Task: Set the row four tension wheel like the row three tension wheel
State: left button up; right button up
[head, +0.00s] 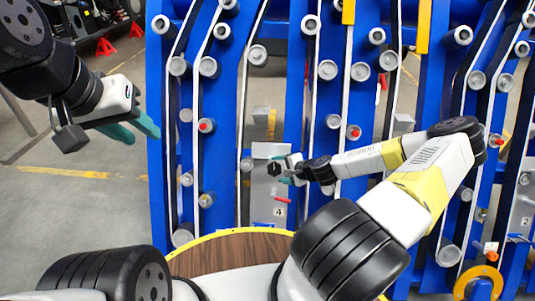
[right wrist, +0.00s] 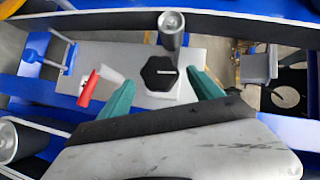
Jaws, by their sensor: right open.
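The row four tension wheel is a black six-sided knob (head: 273,169) on a grey plate marked 4 (head: 264,208), left of centre in the head view. In the right wrist view the knob (right wrist: 158,73) is seen face on, with a pale line pointing right. My right gripper (head: 286,171) is at the knob; its teal fingers (right wrist: 163,88) are open, one on either side, with gaps showing. I cannot make out the row three tension wheel; my right arm covers part of that area. My left gripper (head: 144,134) is open and empty at the chassis's left edge.
A red lever (head: 283,200) sits below the knob; it also shows in the right wrist view (right wrist: 88,88). A metal roller (right wrist: 171,30) stands close beside the knob. Blue uprights (head: 285,80) with belts and rollers surround the plate. A plate marked 2 (head: 523,215) is far right.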

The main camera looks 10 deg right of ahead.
jog(key=shift+v, duration=1.9)
jog(key=s+a+r+n+g+h, duration=0.15)
jog(key=s+r+n, duration=0.25)
jog(key=r, duration=0.4)
jog(key=s+a+r+n+g+h, duration=0.1)
jog(key=s+r+n+g, duration=0.2)
jog(key=r, duration=0.6)
jog(key=s+a+r+n+g+h, duration=0.1)
jog(key=s+r+n+h, duration=0.1)
jog(key=s+r+n, duration=0.45)
jog(key=s+a+r+t, duration=0.1)
jog(key=s+a+r, duration=0.1)
jog(key=s+r, duration=0.4)
jog(key=s+a+r+t+y, duration=0.1)
jog(key=s+a+r, duration=0.1)
jog(key=s+r, duration=0.4)
notch_tip(320, 180, up, 5)
jog(key=shift+s+f, duration=0.2)
jog(key=shift+s, duration=0.1)
